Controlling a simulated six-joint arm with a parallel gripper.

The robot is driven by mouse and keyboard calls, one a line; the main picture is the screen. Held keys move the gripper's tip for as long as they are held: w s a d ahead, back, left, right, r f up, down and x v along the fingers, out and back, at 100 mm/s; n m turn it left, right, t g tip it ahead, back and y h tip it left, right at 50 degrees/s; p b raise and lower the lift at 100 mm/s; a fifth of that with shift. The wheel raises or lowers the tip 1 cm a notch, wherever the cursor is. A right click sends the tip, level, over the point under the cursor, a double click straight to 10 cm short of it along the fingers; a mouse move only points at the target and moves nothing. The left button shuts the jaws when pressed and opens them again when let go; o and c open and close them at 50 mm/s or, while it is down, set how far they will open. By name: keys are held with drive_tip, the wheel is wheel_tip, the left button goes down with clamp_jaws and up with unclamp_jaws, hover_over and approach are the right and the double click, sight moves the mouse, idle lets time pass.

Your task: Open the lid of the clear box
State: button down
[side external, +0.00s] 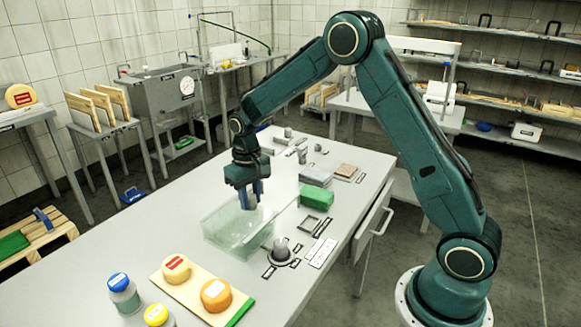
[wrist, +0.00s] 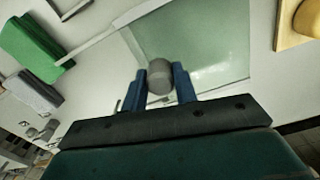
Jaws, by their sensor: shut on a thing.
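The clear box (side external: 228,240) stands on the grey table, greenish and see-through. In the wrist view its clear top (wrist: 215,55) spreads behind the fingers. My gripper (side external: 247,198) points down over the box, towards its far side. Its blue fingers (wrist: 161,85) are shut on a grey round knob (wrist: 160,72), which appears to belong to the clear lid. In the side view the knob is mostly hidden between the fingers. I cannot tell whether the lid rests on the box or is slightly raised.
A board (side external: 188,297) with two cheese wheels (side external: 215,295) lies near the box, beside capped jars (side external: 123,293). A green block (side external: 316,198) and a grey knobbed piece (side external: 281,250) sit to the right. The table left of the box is clear.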

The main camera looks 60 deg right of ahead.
drive_tip(key=d, duration=1.1)
drive_tip(key=shift+d, duration=0.15)
drive_tip(key=c, duration=1.1)
unclamp_jaws()
wheel_tip(320, 180, up, 14)
